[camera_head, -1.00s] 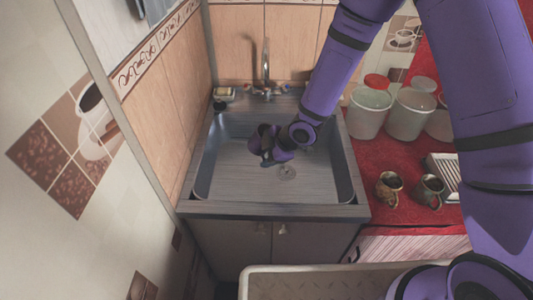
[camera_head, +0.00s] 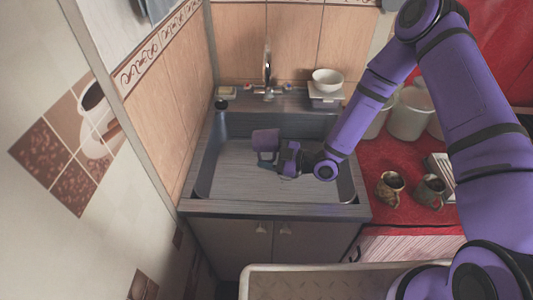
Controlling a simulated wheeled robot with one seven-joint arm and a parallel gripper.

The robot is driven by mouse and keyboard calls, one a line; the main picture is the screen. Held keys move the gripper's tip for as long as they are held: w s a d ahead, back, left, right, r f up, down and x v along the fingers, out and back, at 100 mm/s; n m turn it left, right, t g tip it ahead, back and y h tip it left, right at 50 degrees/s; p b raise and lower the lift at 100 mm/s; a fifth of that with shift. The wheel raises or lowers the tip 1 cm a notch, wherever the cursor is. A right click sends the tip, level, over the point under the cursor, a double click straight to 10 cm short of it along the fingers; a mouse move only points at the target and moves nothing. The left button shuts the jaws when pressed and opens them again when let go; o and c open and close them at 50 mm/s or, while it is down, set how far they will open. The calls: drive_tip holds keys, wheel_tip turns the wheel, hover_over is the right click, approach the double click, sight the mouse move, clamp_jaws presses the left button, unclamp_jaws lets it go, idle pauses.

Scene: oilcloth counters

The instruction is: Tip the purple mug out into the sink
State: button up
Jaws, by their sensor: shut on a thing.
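The purple mug (camera_head: 264,139) is over the sink basin, left of my gripper, with its side facing the camera. Its opening and contents do not show clearly, so I cannot tell its exact tilt. My gripper (camera_head: 280,157) comes in from the right and is shut on the mug; the fingertips are small and partly hidden. The grey sink (camera_head: 228,186) lies below both, and its visible floor looks bare.
A faucet (camera_head: 267,75) stands behind the basin. A white bowl (camera_head: 327,79) sits at the back right. Two patterned mugs (camera_head: 390,187) (camera_head: 430,188) and pale containers (camera_head: 408,115) stand on the red counter. A tiled wall rises at the left.

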drive_tip(key=shift+d+r+m+t+y, duration=0.1)
drive_tip(key=shift+d+m+t+y, duration=0.35)
drive_tip(key=shift+y, duration=0.8)
drive_tip(key=shift+d+r+m+t+y, duration=0.15)
drive_tip(key=shift+m+t+y, duration=0.45)
drive_tip(key=shift+y, duration=0.6)
drive_tip(key=shift+d+r+m+t+y, duration=0.1)
drive_tip(key=shift+d+m+t+y, duration=0.45)
drive_tip(key=shift+y, duration=0.7)
drive_tip(key=shift+a, duration=0.15)
